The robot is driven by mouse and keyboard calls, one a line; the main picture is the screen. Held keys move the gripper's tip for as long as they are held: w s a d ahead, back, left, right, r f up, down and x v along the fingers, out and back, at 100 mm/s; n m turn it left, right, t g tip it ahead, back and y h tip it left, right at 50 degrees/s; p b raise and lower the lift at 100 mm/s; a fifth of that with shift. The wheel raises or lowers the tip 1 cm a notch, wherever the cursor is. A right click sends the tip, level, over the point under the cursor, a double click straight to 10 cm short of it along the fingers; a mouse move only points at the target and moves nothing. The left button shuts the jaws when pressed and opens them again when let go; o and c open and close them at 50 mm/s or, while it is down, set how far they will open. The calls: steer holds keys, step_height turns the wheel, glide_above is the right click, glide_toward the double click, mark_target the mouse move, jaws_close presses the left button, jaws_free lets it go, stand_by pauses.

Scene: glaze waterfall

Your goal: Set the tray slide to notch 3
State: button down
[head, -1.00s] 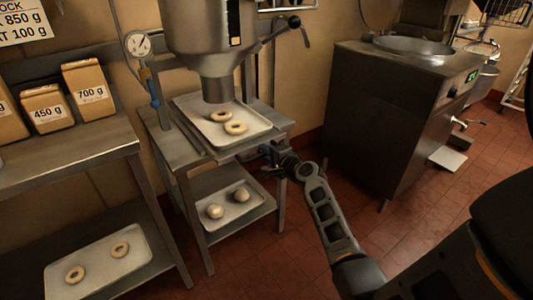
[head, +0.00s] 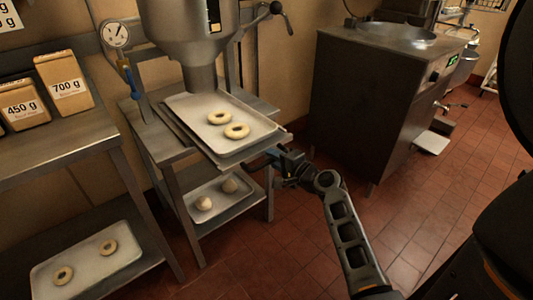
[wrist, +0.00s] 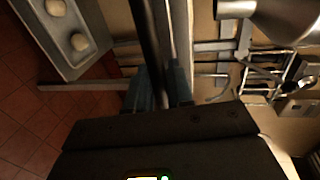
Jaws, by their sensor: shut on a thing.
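The tray slide (head: 206,152) is a metal plate on the steel stand under the hopper spout. It juts past the stand's front edge. A pale tray (head: 184,108) with two ring doughnuts (head: 228,124) lies on it. My gripper (head: 272,155) is at the slide's front edge, low and to the right. In the wrist view my gripper (wrist: 155,88) has its fingers on both sides of a dark bar (wrist: 150,40) and is shut on it; this appears to be the slide's front edge. The notches and their numbers cannot be made out.
The hopper (head: 190,35) hangs over the slide's back. A lower tray (head: 215,205) with dough balls sits on the stand's shelf. A shelf unit (head: 60,150) with paper bags stands at left, a steel cabinet (head: 350,115) at right. Tiled floor in front is clear.

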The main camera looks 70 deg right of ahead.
steer(key=c, duration=1.2)
jaws_free()
steer(key=shift+b+v, duration=0.35)
steer(key=shift+v, duration=3.55)
steer(key=shift+f, duration=0.1)
steer(key=s+a+f+n+g+y, duration=0.1)
steer(key=a+n, duration=0.4)
steer(key=a, duration=0.5)
steer(key=s+a+f+n+y, duration=0.2)
steer(key=a+n, duration=0.2)
steer(key=a, duration=0.6)
steer(key=s+a+r+n+t+y, duration=0.1)
steer(key=s+a+r+n, duration=0.2)
steer(key=a+r+n, duration=0.1)
steer(key=s+a+r+n+y, duration=0.2)
steer(key=s+a+r+n, duration=0.1)
steer(key=a+n, duration=0.3)
steer(key=s+a+r+n+t+y, duration=0.1)
steer(key=s+a+r+n+y, duration=0.1)
steer(key=a+r+n, duration=0.3)
steer(key=shift+s+r+t, duration=0.15)
steer(key=shift+s+t, duration=0.15)
steer(key=shift+s, duration=0.1)
